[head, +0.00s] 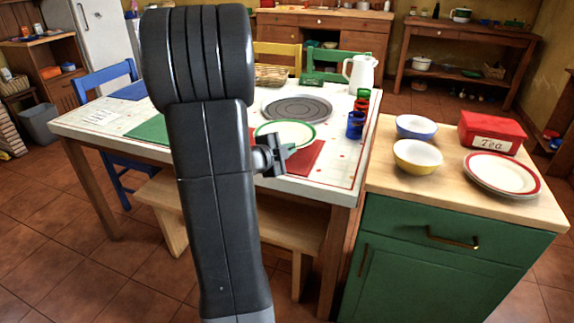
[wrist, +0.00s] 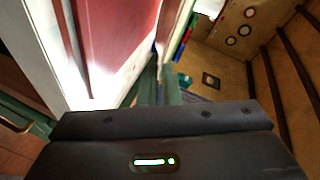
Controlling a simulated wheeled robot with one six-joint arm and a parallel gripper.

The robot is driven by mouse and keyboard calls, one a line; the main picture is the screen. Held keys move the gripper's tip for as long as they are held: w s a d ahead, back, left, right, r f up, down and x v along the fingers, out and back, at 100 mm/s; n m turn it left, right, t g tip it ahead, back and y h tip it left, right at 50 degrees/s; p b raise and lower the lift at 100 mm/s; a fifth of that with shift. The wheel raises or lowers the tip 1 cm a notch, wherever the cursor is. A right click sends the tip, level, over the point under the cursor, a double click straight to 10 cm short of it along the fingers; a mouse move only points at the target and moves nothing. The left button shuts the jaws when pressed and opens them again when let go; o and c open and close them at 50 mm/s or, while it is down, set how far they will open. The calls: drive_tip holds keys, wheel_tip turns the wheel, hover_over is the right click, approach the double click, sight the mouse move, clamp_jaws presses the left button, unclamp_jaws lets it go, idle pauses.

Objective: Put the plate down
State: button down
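The white plate with a green rim (head: 286,132) is at the table's near right side, over the red placemat (head: 306,160). My gripper (head: 285,152) is at the plate's near edge and appears shut on its rim. In the wrist view, the fingers (wrist: 165,85) are close together with the thin plate edge between them. The red placemat (wrist: 112,30) shows beside them in that view. My arm hides part of the table and the plate's left side is near it. I cannot tell whether the plate touches the mat.
A grey round mat (head: 296,108) lies behind the plate. Blue, green and red cups (head: 356,125) stand to the right, with a white pitcher (head: 360,74) behind. A bench (head: 288,230) stands in front. The green counter (head: 440,255) at right holds bowls, plates and a red tea tin (head: 490,132).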

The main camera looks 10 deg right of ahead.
sight(288, 169)
drive_tip(key=shift+f+b, duration=0.7)
drive_tip(key=shift+f, duration=1.3)
drive_tip(key=shift+f, duration=0.1)
drive_tip(key=c, duration=1.9)
unclamp_jaws()
drive_tip(key=p+v, duration=0.2)
drive_tip(key=v, duration=1)
